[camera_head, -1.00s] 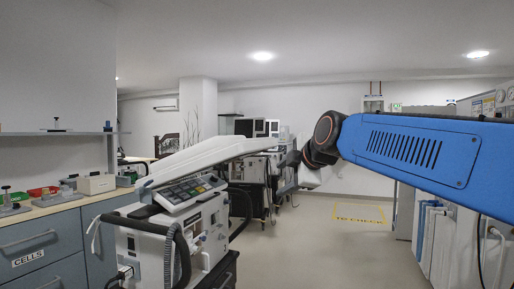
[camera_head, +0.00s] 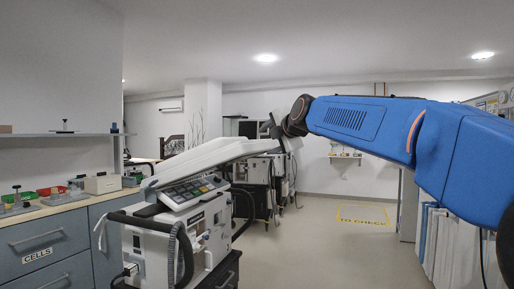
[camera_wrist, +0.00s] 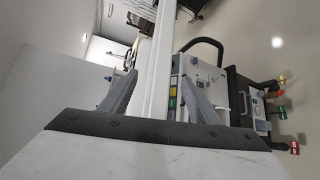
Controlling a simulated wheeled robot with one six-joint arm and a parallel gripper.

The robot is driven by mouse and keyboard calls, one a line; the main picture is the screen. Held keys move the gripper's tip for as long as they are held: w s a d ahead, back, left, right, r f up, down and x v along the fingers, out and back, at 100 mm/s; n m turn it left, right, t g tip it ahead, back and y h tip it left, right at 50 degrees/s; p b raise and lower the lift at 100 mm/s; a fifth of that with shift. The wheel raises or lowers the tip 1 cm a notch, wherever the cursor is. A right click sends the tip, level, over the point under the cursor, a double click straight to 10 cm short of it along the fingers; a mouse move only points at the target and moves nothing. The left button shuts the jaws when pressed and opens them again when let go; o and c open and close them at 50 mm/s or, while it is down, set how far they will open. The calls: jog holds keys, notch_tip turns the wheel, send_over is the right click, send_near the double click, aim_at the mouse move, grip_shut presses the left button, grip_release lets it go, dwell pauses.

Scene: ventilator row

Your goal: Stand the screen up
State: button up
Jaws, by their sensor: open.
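The screen (camera_head: 205,158) is a white, slab-like panel lying tilted back over the near ventilator (camera_head: 160,240), its right end higher than its left. The ventilator's control panel with coloured keys (camera_head: 195,190) shows below it. My gripper (camera_head: 272,128) is at the screen's raised right end in the head view, partly hidden by my wrist. In the wrist view, my gripper (camera_wrist: 159,70) is open, with one finger on each side of the screen's thin white edge (camera_wrist: 157,60). Gaps show beside the edge; I see no firm grip.
A counter (camera_head: 60,212) with drawers, trays and a small box stands at left. More ventilators (camera_head: 255,170) stand behind. The floor (camera_head: 310,240) to the right is clear up to a yellow marked area (camera_head: 362,216). Pale equipment (camera_head: 440,240) lines the right side.

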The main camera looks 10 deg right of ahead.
aim_at(259, 144)
jog(key=x, duration=1)
jog(key=shift+w+a, duration=0.1)
jog(key=shift+w, duration=0.25)
jog(key=shift+c, duration=0.3)
grip_shut()
